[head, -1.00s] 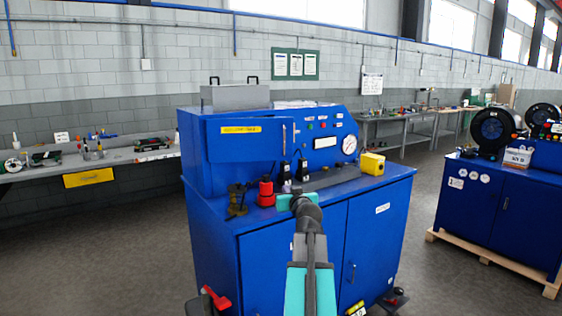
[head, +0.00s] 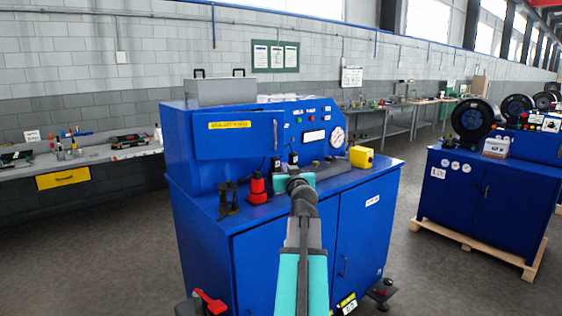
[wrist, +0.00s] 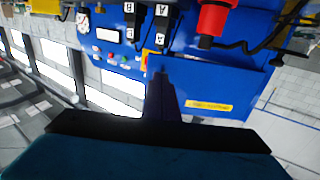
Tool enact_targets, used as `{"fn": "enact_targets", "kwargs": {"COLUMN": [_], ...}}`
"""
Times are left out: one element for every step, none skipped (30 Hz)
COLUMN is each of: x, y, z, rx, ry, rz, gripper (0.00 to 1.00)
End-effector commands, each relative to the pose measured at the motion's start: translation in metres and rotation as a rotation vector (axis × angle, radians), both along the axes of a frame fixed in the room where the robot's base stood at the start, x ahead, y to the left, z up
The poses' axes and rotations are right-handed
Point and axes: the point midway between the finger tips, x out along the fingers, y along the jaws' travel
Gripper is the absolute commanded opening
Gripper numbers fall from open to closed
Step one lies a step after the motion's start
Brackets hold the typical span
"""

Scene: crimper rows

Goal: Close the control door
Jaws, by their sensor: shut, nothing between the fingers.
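The control door (head: 222,142) is a blue panel with a yellow label and a vertical handle near its right edge. It covers the upper left of the blue machine's front and seems to stand out from it, partly open. The control panel (head: 312,118) with buttons and gauge shows to its right. My gripper (head: 293,182) is in front of the machine, below and right of the door; the arm hides its fingertips in the head view. In the wrist view, my gripper's dark fingers (wrist: 163,92) are together and empty, beside the door (wrist: 225,82). Contact cannot be told.
On the machine's ledge stand a red device (head: 258,188), a black fixture (head: 229,198) and a yellow box (head: 361,157). A grey box (head: 220,92) sits on top. A workbench (head: 100,160) is left; another blue machine (head: 478,205) on a pallet is right, with open floor between.

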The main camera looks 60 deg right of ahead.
Motion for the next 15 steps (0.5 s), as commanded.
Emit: {"fn": "enact_targets", "kwargs": {"x": [0.001, 0.001, 0.002, 0.003, 0.004, 0.006, 0.008, 0.009, 0.012, 0.013, 0.015, 0.018, 0.020, 0.022, 0.025], "y": [-0.001, -0.002, -0.003, -0.004, -0.006, -0.008, -0.009, -0.011, -0.013, -0.015, -0.017, -0.020, -0.022, -0.025, -0.027], "z": [0.000, 0.000, 0.001, 0.001, 0.001, 0.001, 0.001, 0.001, 0.001, 0.001, 0.001, 0.001, 0.001, 0.001, 0.002], "rx": [0.000, 0.000, 0.000, 0.000, 0.000, 0.000, 0.000, 0.001, 0.001, 0.001, 0.001, 0.001, 0.001, 0.001, 0.001], "ry": [0.000, 0.000, 0.000, 0.000, 0.000, 0.000, 0.000, 0.001, 0.001, 0.001, 0.001, 0.000, 0.000, 0.000, 0.000], "rz": [0.000, 0.000, 0.000, 0.000, 0.000, 0.000, 0.000, 0.000, 0.000, 0.000, 0.000, 0.000, -0.001, -0.001, -0.001], "gripper": [0.00, 0.00, 0.00, 0.00, 0.00, 0.00, 0.00, 0.00, 0.00, 0.00, 0.00, 0.00, 0.00, 0.00, 0.00]}}
